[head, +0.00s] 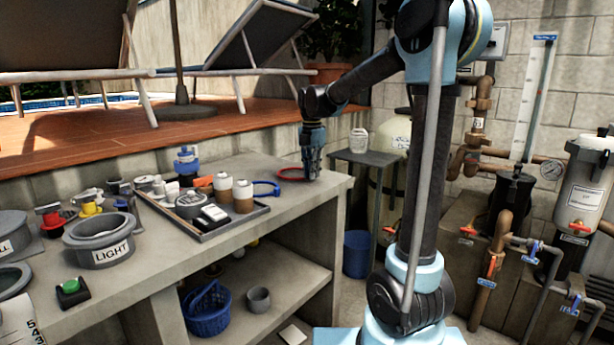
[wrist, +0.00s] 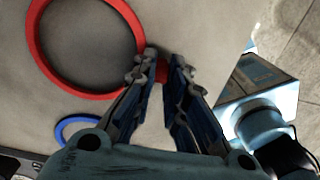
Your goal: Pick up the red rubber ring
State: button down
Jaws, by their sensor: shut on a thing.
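The red rubber ring (head: 289,173) lies on the concrete bench top near its right end. In the wrist view the red ring (wrist: 34,40) shows large at the upper left, partly cut off by the frame's top edge. My gripper (head: 311,176) points down at the ring's right side. In the wrist view my gripper (wrist: 163,66) has its fingers on either side of the ring's band, shut on it. A short piece of red shows between the fingertips. The fingers hide part of the band. I cannot tell whether the ring is lifted off the bench.
A blue ring (head: 266,188) lies left of my gripper, beside a grey tray (head: 215,232) of bottles and small parts. A grey tub marked LIGHT (head: 98,252) stands further left. The bench's right edge is close to my gripper. A small side table (head: 366,157) holds a jar.

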notch_tip(320, 180, up, 9)
jog(key=shift+r, duration=0.2)
dwell(0.5)
